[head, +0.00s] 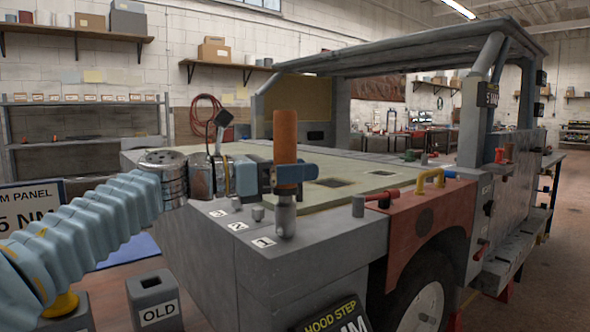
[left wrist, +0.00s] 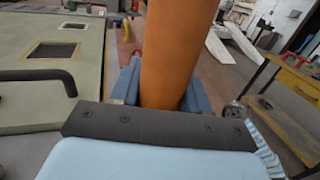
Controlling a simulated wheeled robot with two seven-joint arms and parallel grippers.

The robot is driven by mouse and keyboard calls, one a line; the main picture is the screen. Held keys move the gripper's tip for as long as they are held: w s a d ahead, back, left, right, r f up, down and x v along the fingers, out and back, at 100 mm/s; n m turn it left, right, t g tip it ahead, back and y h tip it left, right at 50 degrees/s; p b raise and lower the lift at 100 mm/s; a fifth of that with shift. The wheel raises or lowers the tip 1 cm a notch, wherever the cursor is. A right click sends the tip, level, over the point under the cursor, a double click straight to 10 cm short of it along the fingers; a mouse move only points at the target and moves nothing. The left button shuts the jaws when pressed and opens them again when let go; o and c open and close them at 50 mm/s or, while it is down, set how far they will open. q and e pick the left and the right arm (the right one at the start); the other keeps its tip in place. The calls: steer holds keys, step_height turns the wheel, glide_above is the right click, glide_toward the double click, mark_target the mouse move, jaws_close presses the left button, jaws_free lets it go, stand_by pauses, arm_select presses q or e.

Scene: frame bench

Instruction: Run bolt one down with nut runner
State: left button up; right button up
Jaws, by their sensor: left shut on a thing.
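The nut runner stands upright with an orange handle (head: 285,135) and a grey metal socket end (head: 285,215). My left gripper (head: 290,174) is shut around the lower part of its handle. In the left wrist view, the orange handle (left wrist: 174,50) sits between my left gripper's blue fingers (left wrist: 160,88). The socket end reaches down to the grey front ledge beside the label 1 (head: 263,242). Bolt one is not visible; the socket seems to cover its place. Two other bolt heads (head: 258,212) stand on the ledge by labels 2 and 3. My right gripper is out of view.
A grey block marked OLD (head: 156,303) stands at lower left. A red fender (head: 430,215) with a yellow handle (head: 430,176) is right of the ledge. A greenish panel (head: 345,180) lies behind.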

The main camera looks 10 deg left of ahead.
mark_target(296, 133)
arm_select(q)
steer(key=shift+r+p, duration=2.9)
steer(key=shift+r, duration=0.2)
